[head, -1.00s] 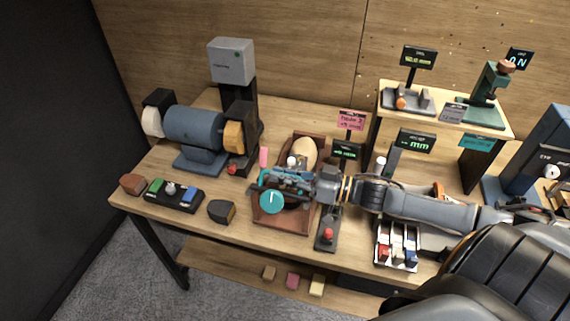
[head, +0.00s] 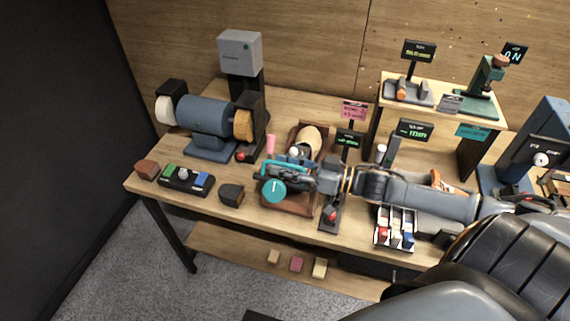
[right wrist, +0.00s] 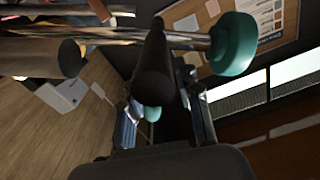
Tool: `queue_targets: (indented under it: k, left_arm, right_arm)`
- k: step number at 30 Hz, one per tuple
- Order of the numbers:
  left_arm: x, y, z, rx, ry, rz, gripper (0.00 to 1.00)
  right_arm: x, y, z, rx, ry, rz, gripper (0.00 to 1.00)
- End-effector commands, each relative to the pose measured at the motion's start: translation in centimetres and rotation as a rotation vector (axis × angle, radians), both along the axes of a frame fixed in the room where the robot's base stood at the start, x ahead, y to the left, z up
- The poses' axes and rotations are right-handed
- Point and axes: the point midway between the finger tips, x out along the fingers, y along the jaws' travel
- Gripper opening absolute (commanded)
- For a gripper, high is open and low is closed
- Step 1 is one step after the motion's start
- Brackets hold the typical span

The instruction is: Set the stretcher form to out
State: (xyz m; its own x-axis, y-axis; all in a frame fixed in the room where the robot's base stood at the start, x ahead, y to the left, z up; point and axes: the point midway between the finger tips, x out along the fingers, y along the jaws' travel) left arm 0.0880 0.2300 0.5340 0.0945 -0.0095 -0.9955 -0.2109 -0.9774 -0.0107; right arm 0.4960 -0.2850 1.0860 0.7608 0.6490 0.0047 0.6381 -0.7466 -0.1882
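The stretcher stands mid-table in the head view, with a pale wooden form (head: 306,141) on a reddish-brown base (head: 300,209) and a round teal knob (head: 273,190) with a white mark at its front. My right gripper (head: 270,172) lies over the stretcher, just behind the knob, and hides its middle. In the right wrist view, the teal knob (right wrist: 232,45) sits at the end of a shiny rod. A dark rounded bar (right wrist: 155,75) shows in front of my right fingers (right wrist: 165,115), which look apart; I cannot tell whether they touch it. My left gripper is out of view.
A blue grinder (head: 206,117) and a tray of coloured buttons (head: 186,181) stand to the left. A dark block (head: 231,194) sits left of the knob. A rack of small bottles (head: 396,230) and a raised shelf (head: 440,106) are to the right.

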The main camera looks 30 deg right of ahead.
Motion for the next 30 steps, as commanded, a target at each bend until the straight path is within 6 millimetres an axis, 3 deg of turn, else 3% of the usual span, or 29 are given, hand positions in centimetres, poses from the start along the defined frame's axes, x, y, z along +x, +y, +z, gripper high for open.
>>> queue_targets:
  k: [11,30]
  left_arm:
    - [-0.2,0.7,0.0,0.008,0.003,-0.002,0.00]
    - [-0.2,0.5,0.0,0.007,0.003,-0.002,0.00]
  right_arm:
    - [-0.5,-0.6,-0.2,-0.003,0.004,-0.004,0.34]
    - [-7.5,-6.2,-0.3,-0.003,0.006,-0.003,0.34]
